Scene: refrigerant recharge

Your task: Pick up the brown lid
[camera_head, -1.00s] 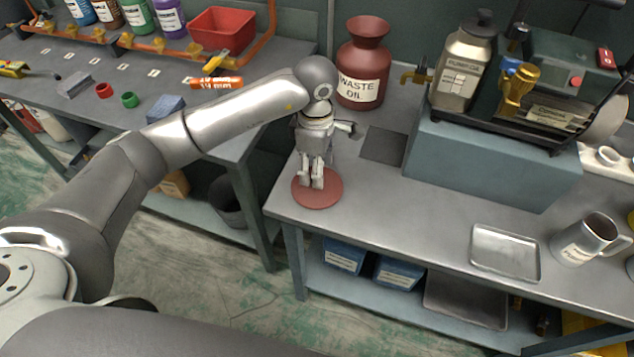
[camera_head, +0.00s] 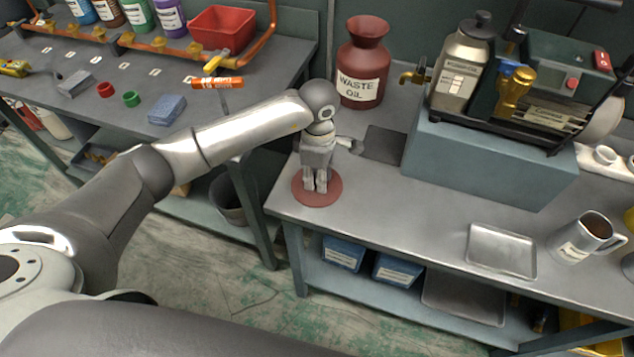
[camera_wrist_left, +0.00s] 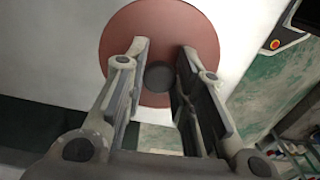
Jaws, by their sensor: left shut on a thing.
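The brown lid (camera_head: 330,199) is a flat reddish-brown disc at the left front corner of the right bench. It also shows in the left wrist view (camera_wrist_left: 190,30), with a dark round knob (camera_wrist_left: 159,77) at its middle. My left gripper (camera_head: 315,187) points down over the middle of the lid. In the left wrist view its two fingers (camera_wrist_left: 160,80) stand on either side of the knob, shut on it. The lid looks level, at or very near the bench top; I cannot tell whether it touches. My right gripper is not in view.
A brown waste oil jar (camera_head: 362,65) without a cover stands behind my left gripper. A blue-grey block (camera_head: 490,165) carrying a machine and a canister stands to the right. A metal tray (camera_head: 501,250) and a mug (camera_head: 583,238) are at the front right. The bench's left edge is close to the lid.

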